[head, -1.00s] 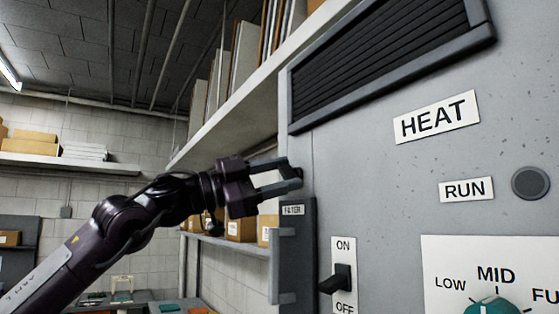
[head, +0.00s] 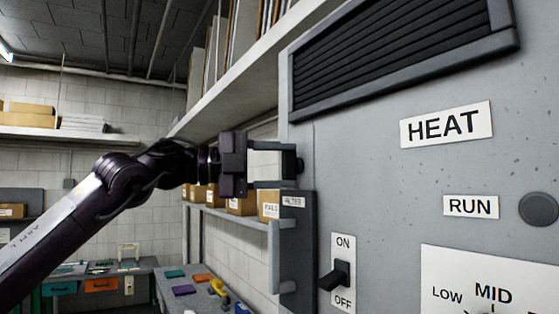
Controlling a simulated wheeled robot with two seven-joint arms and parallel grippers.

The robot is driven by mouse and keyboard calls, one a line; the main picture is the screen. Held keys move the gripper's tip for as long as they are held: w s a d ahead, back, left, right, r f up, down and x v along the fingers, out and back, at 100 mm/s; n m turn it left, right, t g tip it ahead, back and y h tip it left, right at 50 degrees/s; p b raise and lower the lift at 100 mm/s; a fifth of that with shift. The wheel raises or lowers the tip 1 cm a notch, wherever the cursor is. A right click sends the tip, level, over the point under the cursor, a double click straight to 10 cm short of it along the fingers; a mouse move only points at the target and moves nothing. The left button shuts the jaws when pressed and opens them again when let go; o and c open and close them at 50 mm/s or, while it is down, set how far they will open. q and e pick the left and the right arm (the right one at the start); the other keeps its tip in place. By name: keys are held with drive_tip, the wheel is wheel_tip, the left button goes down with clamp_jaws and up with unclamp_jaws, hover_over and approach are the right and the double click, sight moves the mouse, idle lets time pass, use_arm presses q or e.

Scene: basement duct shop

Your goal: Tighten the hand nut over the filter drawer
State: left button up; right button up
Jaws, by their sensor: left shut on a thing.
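The filter drawer (head: 299,262) is a narrow grey front with a partly readable label and a vertical handle, at the left edge of the grey cabinet. Just above it, the hand nut (head: 300,165) shows only as a small dark piece at the cabinet edge; the fingers hide most of it. My left gripper (head: 289,167) comes in level from the left, one finger above the other, with its tips at the cabinet edge, and is shut on the nut. A gap shows between the fingers behind the tips. My right gripper is out of view.
The cabinet face (head: 380,190) carries a dark vent (head: 400,55), HEAT and RUN labels, an ON/OFF switch (head: 336,275) and a round grey disc (head: 539,209). A shelf (head: 235,98) runs above the arm. Boxes (head: 242,203) stand on a shelf behind the gripper.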

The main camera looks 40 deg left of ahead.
use_arm(q)
drive_tip(key=shift+f, duration=0.1)
idle(0.5)
drive_tip(key=o, duration=1)
drive_tip(key=shift+c, duration=0.2)
drive_tip(key=shift+d, duration=0.1)
drive_tip(key=shift+f, duration=0.1)
